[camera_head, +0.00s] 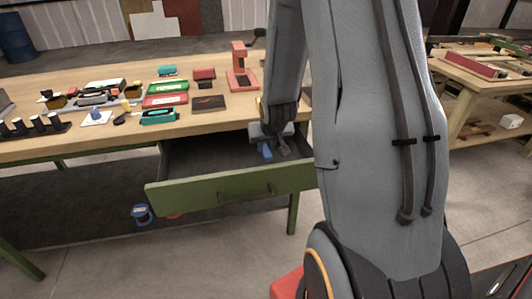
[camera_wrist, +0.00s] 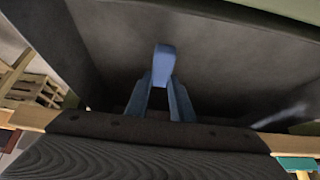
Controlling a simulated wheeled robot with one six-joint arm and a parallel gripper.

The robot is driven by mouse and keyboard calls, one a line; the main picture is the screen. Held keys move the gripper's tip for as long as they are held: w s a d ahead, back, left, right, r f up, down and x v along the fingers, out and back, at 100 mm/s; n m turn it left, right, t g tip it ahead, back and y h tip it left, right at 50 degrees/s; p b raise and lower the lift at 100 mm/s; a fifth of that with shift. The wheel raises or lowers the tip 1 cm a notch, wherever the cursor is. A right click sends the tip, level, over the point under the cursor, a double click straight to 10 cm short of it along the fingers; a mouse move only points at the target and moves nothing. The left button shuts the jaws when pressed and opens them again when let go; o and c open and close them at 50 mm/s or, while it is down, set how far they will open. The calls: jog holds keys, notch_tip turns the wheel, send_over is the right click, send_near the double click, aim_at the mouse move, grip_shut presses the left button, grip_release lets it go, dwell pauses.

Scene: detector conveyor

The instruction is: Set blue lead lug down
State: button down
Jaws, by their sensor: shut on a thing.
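The blue lead lug (camera_wrist: 163,62) is between the fingertips of my gripper (camera_wrist: 160,92) in the wrist view. My gripper is shut on it. In the head view the blue lug (camera_head: 265,150) shows below my gripper (camera_head: 272,138), inside or just above the open green drawer (camera_head: 232,186). The drawer's dark floor fills much of the wrist view. I cannot tell whether the lug touches the floor.
The wooden workbench (camera_head: 50,88) above the drawer holds several tools, trays and a red press (camera_head: 241,68). A blue and white roll (camera_head: 142,215) is below the drawer. Another bench (camera_head: 470,68) stands at the right. The drawer's left part looks empty.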

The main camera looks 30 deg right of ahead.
aim_at(267, 151)
jog(key=shift+f, duration=1.8)
jog(key=shift+f, duration=0.1)
jog(key=c, duration=1.5)
grip_release()
jog(key=shift+c, duration=0.2)
jog(key=shift+s+r, duration=0.1)
jog(key=shift+r, duration=0.2)
jog(key=v, duration=1.1)
jog(key=shift+r, duration=0.3)
jog(key=shift+s, duration=0.15)
